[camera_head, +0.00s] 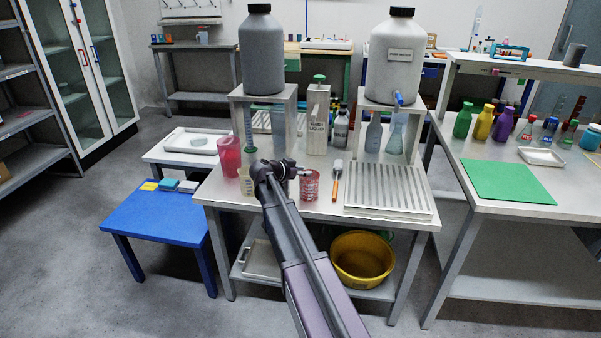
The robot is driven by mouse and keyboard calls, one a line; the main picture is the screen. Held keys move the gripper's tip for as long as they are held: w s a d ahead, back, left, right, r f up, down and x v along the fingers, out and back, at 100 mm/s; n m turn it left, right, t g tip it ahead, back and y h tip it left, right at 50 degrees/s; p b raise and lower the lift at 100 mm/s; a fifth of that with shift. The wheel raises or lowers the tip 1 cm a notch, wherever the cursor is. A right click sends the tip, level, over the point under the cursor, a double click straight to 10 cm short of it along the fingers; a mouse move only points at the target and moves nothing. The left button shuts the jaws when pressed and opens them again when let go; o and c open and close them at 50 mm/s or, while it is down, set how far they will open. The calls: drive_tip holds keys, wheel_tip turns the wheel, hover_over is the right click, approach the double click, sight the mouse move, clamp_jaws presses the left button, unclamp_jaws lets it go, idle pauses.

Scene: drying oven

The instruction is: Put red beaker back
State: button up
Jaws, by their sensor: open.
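A small red beaker (310,187) with pale markings stands upright on the grey metal table (270,208), just right of my wrist. My gripper (301,172) reaches in from the left at the beaker's upper part. Its jaws are open. The fingertips are small and partly hidden, so I cannot tell whether they touch the beaker or straddle its rim. A larger pinkish-red cup (229,157) stands at the table's left side. A pale clear beaker (246,181) stands left of my wrist, partly hidden by it.
Bottles and raised stands line the back. A yellow basin (362,259) sits on the lower shelf. The blue table (160,213) has free room.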

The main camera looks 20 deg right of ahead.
drive_tip(key=p+v, duration=0.4)
drive_tip(key=v, duration=0.8)
drive_tip(key=shift+p, duration=0.3)
drive_tip(key=shift+r, duration=0.1)
drive_tip(key=shift+s, duration=0.15)
drive_tip(key=s+a+f+n+g+y, duration=0.1)
drive_tip(key=s+a+f+n+y, duration=0.2)
drive_tip(key=s, duration=0.5)
drive_tip(key=s+a+f+n+g+y, duration=0.1)
drive_tip(key=s+a+f+n+y, duration=0.3)
drive_tip(key=s+n, duration=0.3)
drive_tip(key=s+a+f+n+g+y, duration=0.1)
drive_tip(key=s+a+f+n+y, duration=0.3)
drive_tip(key=s, duration=0.7)
drive_tip(key=shift+a+f+n+g+y, duration=0.25)
drive_tip(key=shift+a+n+g+y, duration=0.15)
drive_tip(key=shift+a+y, duration=0.45)
